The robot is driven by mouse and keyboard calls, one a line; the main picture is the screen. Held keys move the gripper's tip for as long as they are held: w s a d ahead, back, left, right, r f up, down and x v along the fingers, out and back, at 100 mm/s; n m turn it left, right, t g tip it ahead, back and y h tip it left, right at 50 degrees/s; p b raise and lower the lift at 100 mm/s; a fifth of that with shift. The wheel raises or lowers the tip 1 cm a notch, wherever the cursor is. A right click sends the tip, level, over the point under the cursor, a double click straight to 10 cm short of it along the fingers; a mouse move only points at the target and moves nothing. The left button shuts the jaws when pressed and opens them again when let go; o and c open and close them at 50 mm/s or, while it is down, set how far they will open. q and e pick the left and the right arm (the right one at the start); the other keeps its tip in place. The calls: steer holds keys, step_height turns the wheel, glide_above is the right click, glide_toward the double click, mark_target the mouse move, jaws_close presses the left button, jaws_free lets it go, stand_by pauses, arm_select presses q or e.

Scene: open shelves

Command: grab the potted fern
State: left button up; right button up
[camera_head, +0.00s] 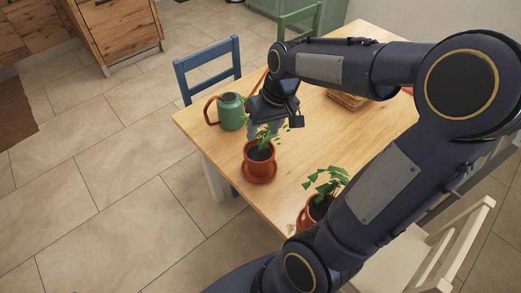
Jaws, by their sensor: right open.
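A potted plant with thin green leaves stands in a terracotta pot (259,162) on a matching saucer, near the table's left corner. My right gripper (264,122) is open at the plant's top, over the back of the pot. Its fingers overlap the leaves, and I cannot tell whether they touch. A second potted plant (326,184) with broader leaves stands nearer the front edge, its pot partly hidden by my right arm. I cannot tell for sure which plant is the fern. My left gripper is not in view.
A green watering can (231,111) with a brown handle stands just left of my right gripper. A wooden item (347,101) lies farther back, partly behind my arm. A blue chair (208,65) and a cream chair (439,255) flank the wooden table (290,167).

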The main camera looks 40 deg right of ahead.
steer(key=g+h+p, duration=0.1)
steer(key=g+p, duration=0.1)
glide_above(265, 131)
steer(key=shift+f, duration=0.95)
steer(key=shift+w+d+f, duration=0.15)
steer(key=shift+d+f, duration=0.1)
steer(key=shift+f, duration=0.35)
steer(key=f, duration=0.2)
steer(key=f+p, duration=0.1)
steer(key=f, duration=0.4)
steer(key=shift+w+d, duration=0.15)
steer(key=shift+w, duration=0.25)
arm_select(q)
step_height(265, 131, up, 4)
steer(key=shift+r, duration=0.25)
arm_select(e)
steer(key=shift+c, duration=0.3)
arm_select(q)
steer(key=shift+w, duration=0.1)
arm_select(e)
jaws_close()
